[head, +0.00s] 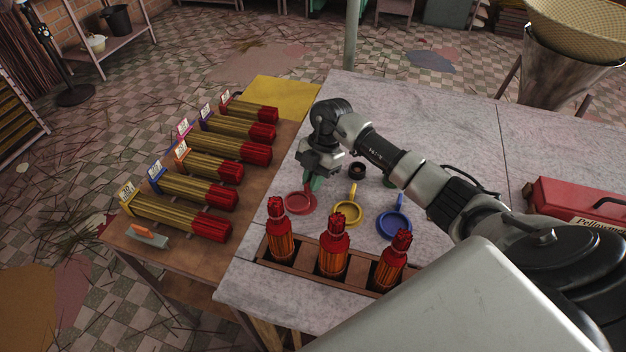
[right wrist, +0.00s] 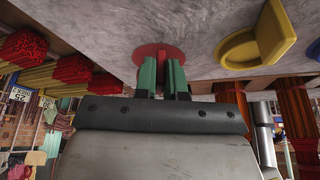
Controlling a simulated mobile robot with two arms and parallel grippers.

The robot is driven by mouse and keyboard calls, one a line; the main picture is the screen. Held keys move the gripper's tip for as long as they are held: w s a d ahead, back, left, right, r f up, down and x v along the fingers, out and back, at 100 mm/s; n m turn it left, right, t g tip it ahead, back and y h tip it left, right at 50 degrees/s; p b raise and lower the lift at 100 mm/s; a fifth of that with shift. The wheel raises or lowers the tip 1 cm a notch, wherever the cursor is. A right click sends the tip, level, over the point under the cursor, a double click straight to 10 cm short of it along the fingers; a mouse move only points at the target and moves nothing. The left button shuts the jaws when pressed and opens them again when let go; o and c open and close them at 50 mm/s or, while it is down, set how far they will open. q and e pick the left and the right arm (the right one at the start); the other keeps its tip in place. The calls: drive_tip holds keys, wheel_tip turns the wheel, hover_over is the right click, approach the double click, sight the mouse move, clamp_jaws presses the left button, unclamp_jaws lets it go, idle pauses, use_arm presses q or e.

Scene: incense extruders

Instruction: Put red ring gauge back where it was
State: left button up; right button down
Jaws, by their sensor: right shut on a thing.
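In the right wrist view the red gauge (right wrist: 151,50) shows just beyond the fingertips (right wrist: 163,65), close to the tabletop. I cannot tell whether it touches the table. The yellow ring gauge (head: 352,192) and the blue ring gauge (head: 400,203) lie to its right on the table. My left gripper is out of view.
A wooden rack (head: 304,271) with three red-topped bundles stands at the near edge. A small dark ring (head: 357,170) and a green item (head: 389,182), partly behind my arm, lie further back. A red box (head: 560,200) sits at right. The lower brown table (head: 255,180) holds several tagged incense bundles.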

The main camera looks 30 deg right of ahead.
drive_tip(key=shift+f, duration=0.6)
drive_tip(key=shift+f, duration=0.1)
drive_tip(key=c, duration=1.2)
unclamp_jaws()
drive_tip(key=b+v, duration=0.1)
drive_tip(key=v, duration=1.1)
drive_tip(key=shift+b, duration=0.3)
